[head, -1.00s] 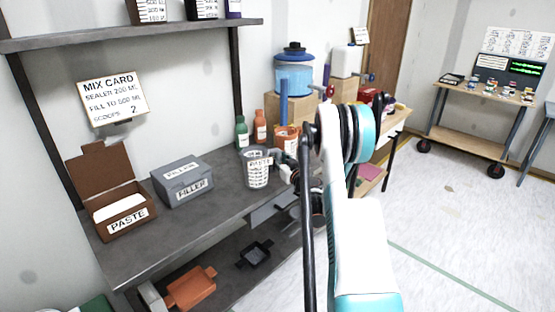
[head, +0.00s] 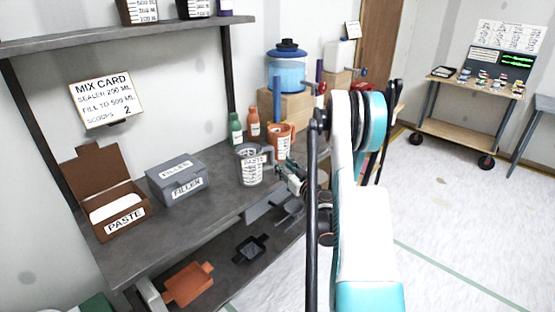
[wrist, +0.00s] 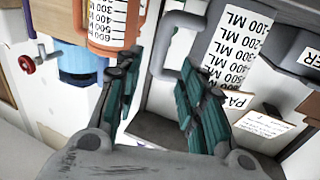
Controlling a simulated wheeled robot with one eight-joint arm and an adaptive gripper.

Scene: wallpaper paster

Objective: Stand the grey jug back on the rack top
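The grey jug (head: 250,168), with a white PASTE scale label, stands upright on the dark grey rack top (head: 222,198). Its handle faces right, toward my gripper (head: 287,177). In the wrist view the jug's label (wrist: 238,50) and grey handle (wrist: 170,48) show beyond the fingertips. My gripper (wrist: 160,72) is open, with its two dark green fingers apart and nothing between them that I can see held. The handle lies in line with the gap between the tips; whether any finger touches it I cannot tell.
An orange jug (head: 283,140) stands close behind, with green (head: 235,128) and orange (head: 253,124) bottles beside it. A blue tank (head: 287,75) sits on a wooden box. The filler box (head: 178,182) and paste box (head: 118,215) stand left. Rack top between them is clear.

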